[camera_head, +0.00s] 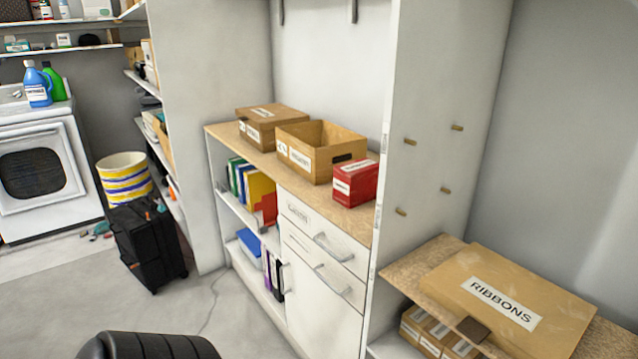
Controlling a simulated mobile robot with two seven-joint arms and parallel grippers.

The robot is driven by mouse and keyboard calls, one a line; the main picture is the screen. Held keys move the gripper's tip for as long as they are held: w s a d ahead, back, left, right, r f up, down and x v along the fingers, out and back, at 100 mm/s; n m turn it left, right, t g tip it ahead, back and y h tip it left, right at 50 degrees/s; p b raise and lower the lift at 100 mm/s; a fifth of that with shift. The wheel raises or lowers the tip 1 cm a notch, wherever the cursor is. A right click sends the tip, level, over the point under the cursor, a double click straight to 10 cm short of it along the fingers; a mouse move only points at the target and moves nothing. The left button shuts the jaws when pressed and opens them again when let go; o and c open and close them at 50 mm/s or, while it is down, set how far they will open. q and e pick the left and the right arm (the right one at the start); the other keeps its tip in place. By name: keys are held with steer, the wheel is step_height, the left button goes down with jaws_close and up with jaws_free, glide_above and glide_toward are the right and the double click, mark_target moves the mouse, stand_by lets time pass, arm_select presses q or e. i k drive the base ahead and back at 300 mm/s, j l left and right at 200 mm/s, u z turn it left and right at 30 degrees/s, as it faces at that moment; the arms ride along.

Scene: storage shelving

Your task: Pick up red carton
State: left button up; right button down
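The red carton (356,182) is a small box with white labels. It stands on the wooden countertop of the white shelf unit, near the counter's right end. An open cardboard box stands just to its left, and a white upright panel is close on its right. Neither of my grippers is in view.
The open cardboard box (320,150) and a closed brown box (271,127) share the countertop (352,219). A large box labelled RIBBONS (515,299) lies at right. A black case (146,245) stands on the floor. The grey floor (215,310) before the drawers is mostly clear.

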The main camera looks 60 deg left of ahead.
mark_target(355, 183)
steer(key=u, duration=1.6)
